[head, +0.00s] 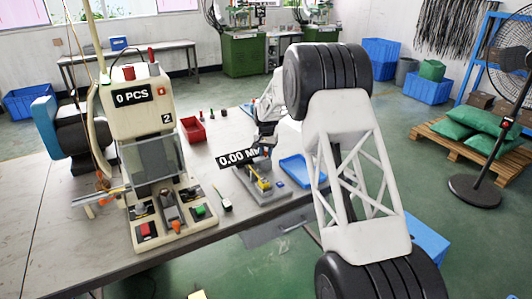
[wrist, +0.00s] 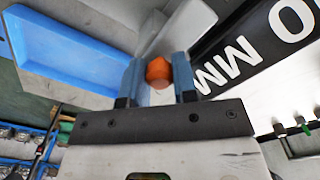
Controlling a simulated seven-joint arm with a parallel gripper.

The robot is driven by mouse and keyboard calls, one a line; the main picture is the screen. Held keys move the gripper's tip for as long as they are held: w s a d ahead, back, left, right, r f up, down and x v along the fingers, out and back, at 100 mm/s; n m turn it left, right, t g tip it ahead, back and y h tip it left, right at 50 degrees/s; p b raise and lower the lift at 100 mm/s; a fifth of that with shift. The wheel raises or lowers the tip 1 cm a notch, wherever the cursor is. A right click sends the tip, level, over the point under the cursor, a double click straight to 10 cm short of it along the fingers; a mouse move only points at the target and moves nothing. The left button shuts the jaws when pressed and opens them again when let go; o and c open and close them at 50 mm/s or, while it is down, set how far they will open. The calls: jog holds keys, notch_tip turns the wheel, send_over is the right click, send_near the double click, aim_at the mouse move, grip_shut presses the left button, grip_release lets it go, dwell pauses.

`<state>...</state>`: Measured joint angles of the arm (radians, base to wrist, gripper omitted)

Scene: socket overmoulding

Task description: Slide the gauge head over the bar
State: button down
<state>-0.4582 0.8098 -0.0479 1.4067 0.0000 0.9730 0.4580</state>
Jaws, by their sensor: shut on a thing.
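My gripper (wrist: 158,82) is shut on an orange knob-like piece (wrist: 158,70), which sits between its two blue-grey fingers in the wrist view. I cannot tell whether this piece is part of the gauge head. In the head view my gripper (head: 264,151) is small, above the gauge station on the table. The station has a grey base (head: 247,186) with a yellow part (head: 262,181) on it. A black "0.00 MM" display (head: 237,158) stands at the station and partly shows in the wrist view (wrist: 250,45). The bar cannot be clearly made out.
A blue tray (head: 298,171) lies right of the station and shows in the wrist view (wrist: 70,50). A machine with a "0 PCS" display (head: 132,96) stands left.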

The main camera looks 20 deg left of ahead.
aim_at(257, 159)
jog(key=shift+s+a, duration=1.6)
jog(key=shift+a, duration=0.05)
jog(key=shift+s+a, duration=0.1)
jog(key=c, duration=0.9)
grip_release()
jog(key=shift+r, duration=0.15)
notch_tip(257, 159, up, 8)
jog(key=shift+f, duration=0.25)
